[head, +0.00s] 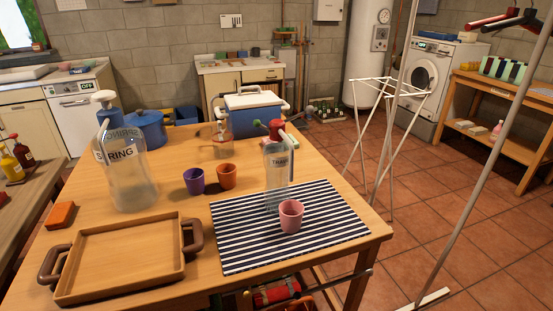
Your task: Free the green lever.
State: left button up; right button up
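A clear dispenser (277,178) with a label stands on the striped mat (240,254), behind a pink cup (291,216). Neither of my grippers is in view.
A purple cup (194,181) and an orange cup (226,176) stand mid-table. A wooden tray (118,294), orange block (60,215), blue pot (147,129) and blue cooler (254,119) are also on the table. A drying rack (388,82) stands right, beyond the table edge.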

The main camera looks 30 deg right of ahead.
aim_at(257, 123)
jog(key=i+l, duration=0.1)
jog(key=l, duration=0.95)
jog(key=i+l+z, duration=0.1)
jog(key=l, duration=0.45)
jog(key=i+l, duration=0.15)
jog(key=l, duration=0.35)
